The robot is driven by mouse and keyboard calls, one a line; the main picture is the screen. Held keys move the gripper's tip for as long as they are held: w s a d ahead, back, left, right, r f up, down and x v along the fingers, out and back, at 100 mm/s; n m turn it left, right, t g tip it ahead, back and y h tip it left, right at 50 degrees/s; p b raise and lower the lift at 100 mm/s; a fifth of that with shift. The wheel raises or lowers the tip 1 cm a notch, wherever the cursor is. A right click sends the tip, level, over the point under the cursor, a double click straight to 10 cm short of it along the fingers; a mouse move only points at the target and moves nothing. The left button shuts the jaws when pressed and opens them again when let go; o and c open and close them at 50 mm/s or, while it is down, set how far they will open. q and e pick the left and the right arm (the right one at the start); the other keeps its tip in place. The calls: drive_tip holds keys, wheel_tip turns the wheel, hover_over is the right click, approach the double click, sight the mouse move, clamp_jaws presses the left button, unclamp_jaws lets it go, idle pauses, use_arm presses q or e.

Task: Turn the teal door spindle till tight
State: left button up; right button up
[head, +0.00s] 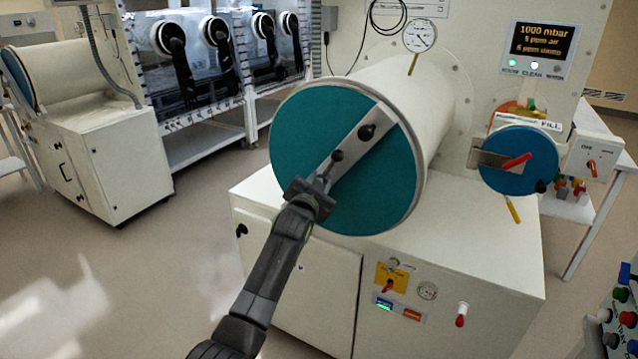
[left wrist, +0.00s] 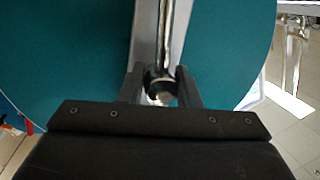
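The round teal door (head: 377,192) closes the end of a large white cylinder, with a flat metal bar (head: 382,116) slanting across its face. Near the door's middle is the spindle (head: 337,155), with a thin metal handle rod running down from it toward my gripper. My left gripper (head: 318,188) is at the lower left of the bar. In the left wrist view, its two fingers (left wrist: 162,88) sit on both sides of the rod's rounded end (left wrist: 160,92) and appear to touch it. The teal door (left wrist: 75,55) fills the background. My right gripper is not in view.
A smaller blue door (head: 518,172) with a red handle is at the right, beside a lit display (head: 542,41). A gauge (head: 420,35) stands above the cylinder. The white cabinet (head: 480,270) below carries switches. Open floor lies to the left.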

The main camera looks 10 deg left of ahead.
use_arm(q)
drive_tip(key=s+a+b, duration=0.2)
drive_tip(key=s, duration=1.5)
drive_tip(key=shift+s+b, duration=0.15)
drive_tip(key=shift+b, duration=0.2)
